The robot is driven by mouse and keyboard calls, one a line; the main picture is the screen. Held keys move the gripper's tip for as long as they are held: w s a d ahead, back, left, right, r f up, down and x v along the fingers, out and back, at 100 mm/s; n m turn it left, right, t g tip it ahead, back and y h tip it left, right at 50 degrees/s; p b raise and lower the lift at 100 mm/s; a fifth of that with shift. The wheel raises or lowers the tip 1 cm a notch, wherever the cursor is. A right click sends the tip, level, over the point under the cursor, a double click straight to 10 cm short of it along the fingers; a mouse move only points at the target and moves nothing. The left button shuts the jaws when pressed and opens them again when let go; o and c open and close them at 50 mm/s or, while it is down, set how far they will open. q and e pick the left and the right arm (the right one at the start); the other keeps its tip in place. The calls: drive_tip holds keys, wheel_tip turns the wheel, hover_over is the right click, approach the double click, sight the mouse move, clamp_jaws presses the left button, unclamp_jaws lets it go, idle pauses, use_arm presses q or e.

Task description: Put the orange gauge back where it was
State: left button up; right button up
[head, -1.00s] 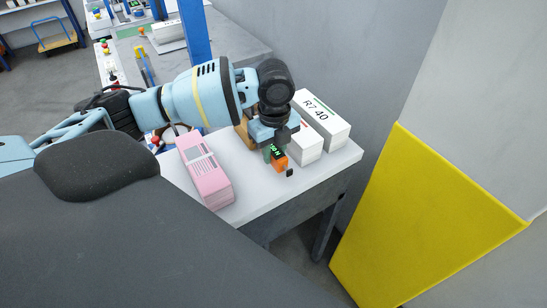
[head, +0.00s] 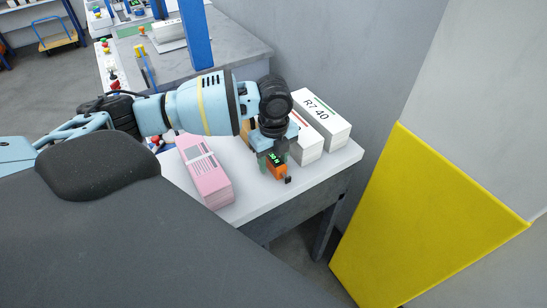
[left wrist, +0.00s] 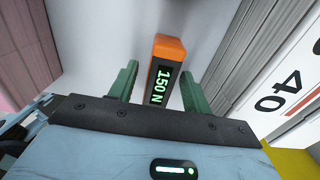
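The orange gauge (head: 276,171) is at the front right part of the white table (head: 255,200). It has a dark display with green characters and a small black tip. In the left wrist view the gauge (left wrist: 168,47) lies between the two green fingers, and its display reads 150 N. My left gripper (head: 274,160) is over the gauge with its fingers apart, one on each side. A gap shows between the gauge and the left finger, and a narrower one at the right finger. My right gripper is out of view.
White boxes marked R7 40 (head: 322,118) stand close behind and right of the gauge. A banded pink stack (head: 205,172) lies to the left. A grey wall and a yellow-painted pillar (head: 425,215) bound the right side. Bare tabletop lies between stack and gauge.

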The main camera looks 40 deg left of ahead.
sight(274, 158)
use_arm(q)
wheel_tip(274, 158, up, 12)
drive_tip(key=p, duration=0.1)
drive_tip(key=shift+r, duration=0.15)
idle(0.4)
idle(0.3)
